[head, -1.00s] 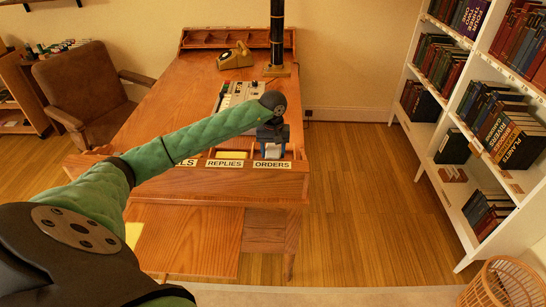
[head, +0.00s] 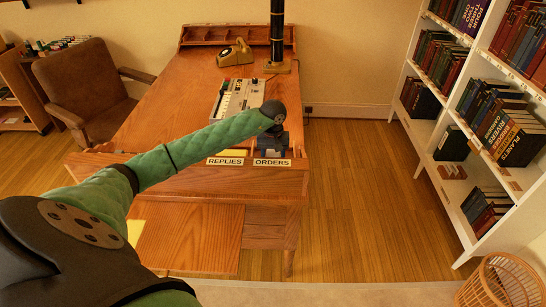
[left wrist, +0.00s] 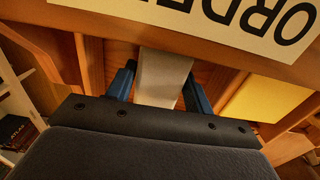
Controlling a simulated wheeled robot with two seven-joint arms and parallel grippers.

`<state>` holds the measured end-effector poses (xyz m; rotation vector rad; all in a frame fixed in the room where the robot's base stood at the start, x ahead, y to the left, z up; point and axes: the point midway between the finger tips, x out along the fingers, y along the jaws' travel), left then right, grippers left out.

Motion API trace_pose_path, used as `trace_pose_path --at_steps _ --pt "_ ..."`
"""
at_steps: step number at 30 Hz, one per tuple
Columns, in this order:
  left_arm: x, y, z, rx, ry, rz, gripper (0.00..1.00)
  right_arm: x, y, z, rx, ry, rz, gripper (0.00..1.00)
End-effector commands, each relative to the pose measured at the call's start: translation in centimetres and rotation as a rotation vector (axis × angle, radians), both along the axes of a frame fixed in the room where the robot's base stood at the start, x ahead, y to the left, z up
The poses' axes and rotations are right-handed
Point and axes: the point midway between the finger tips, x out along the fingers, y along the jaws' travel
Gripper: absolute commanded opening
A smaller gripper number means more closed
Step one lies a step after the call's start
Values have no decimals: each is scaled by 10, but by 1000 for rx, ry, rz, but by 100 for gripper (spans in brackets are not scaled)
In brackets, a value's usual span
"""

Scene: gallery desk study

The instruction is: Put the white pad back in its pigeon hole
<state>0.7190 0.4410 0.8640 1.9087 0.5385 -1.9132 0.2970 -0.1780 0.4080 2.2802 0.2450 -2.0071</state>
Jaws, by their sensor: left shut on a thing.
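My left gripper (head: 273,147) is over the ORDERS pigeon hole at the desk's front right, pointing down. In the left wrist view its blue fingers are shut on the white pad (left wrist: 162,78). The pad is between wooden dividers, just behind the front board with the ORDERS label (left wrist: 255,22). In the head view the gripper hides the pad, and I cannot tell whether it touches the pigeon hole's floor. The ORDERS label (head: 272,162) faces front. My right gripper is not in view.
A yellow pad (left wrist: 264,98) is in the neighbouring REPLIES pigeon hole, whose label (head: 226,161) shows.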

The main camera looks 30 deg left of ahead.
Motion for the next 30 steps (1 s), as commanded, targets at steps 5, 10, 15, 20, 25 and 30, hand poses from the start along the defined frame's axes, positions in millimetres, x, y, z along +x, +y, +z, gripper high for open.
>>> trace_pose_path --at_steps 5,10,15,20,25,30 --pt "0 0 0 0 0 0 64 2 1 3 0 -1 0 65" --pt "0 0 0 0 0 0 74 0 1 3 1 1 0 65" --pt "0 0 0 0 0 0 74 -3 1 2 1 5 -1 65" --pt "0 0 2 0 0 0 74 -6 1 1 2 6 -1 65" --pt "1 1 7 1 -2 0 74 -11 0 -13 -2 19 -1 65" --pt "0 1 19 1 -2 0 74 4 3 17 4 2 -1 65"
